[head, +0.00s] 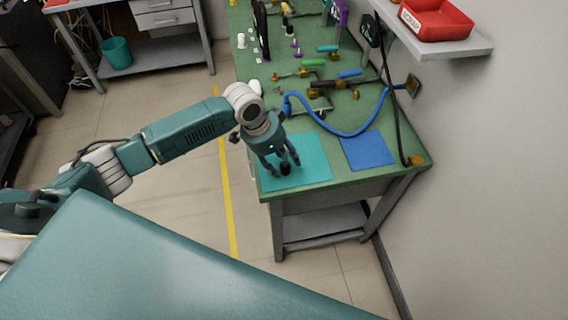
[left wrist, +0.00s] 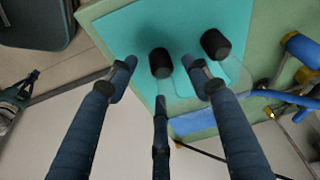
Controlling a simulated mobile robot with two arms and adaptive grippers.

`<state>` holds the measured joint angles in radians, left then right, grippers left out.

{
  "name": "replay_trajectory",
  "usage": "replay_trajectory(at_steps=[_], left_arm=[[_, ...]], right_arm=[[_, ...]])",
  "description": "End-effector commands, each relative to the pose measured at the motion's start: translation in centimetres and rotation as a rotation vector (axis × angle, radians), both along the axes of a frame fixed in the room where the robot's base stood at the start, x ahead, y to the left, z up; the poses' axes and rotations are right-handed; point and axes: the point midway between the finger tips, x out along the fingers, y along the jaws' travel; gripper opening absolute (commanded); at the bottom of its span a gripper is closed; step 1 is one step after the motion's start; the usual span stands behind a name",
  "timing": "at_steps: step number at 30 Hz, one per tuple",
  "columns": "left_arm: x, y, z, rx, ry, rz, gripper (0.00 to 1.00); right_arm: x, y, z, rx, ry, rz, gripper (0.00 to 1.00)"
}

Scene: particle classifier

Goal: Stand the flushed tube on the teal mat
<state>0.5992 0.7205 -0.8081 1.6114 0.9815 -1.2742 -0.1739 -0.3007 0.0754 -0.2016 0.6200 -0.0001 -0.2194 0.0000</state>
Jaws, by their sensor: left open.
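The teal mat (head: 313,164) lies on the near left corner of the green bench; it also fills the top of the left wrist view (left wrist: 125,30). A clear tube with a black cap (left wrist: 160,62) is on it, between the fingers of my left gripper (left wrist: 160,80). A second black-capped clear tube (left wrist: 215,45) is just to its right, outside the fingers. I cannot tell which one is the flushed tube. In the head view my left gripper (head: 284,163) is open, pointing down around a black cap. My right gripper seems to show small at the left wrist view's left edge (left wrist: 22,90).
A blue mat (head: 367,151) lies right of the teal one. A blue hose (head: 345,134) loops behind both mats, with brass fittings and valves (head: 330,88) further back. A red bin (head: 436,18) sits on a wall shelf at the right.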

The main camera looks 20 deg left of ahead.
Motion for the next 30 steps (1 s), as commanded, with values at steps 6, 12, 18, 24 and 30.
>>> replay_trajectory(at_steps=[6,12,18,24,30], left_arm=[[-0.9,1.3,4.6,0.002,-0.005,-0.002,0.50],[-1.7,2.1,7.9,0.001,-0.002,0.000,0.50],[-2.1,2.4,9.4,0.000,0.000,-0.001,0.50],[-2.2,2.4,9.6,0.000,0.001,0.000,0.50],[-2.2,2.4,9.5,0.000,0.001,0.000,0.50]], right_arm=[[0.1,-0.3,-0.8,-0.003,-0.001,0.001,0.00],[0.1,-0.5,-1.2,-0.006,-0.001,0.000,0.00],[0.1,-0.6,-1.3,-0.007,-0.001,0.000,0.00],[0.1,-0.6,-1.3,-0.007,-0.001,-0.001,0.00],[0.1,-0.6,-1.3,-0.007,-0.001,-0.001,0.00]])
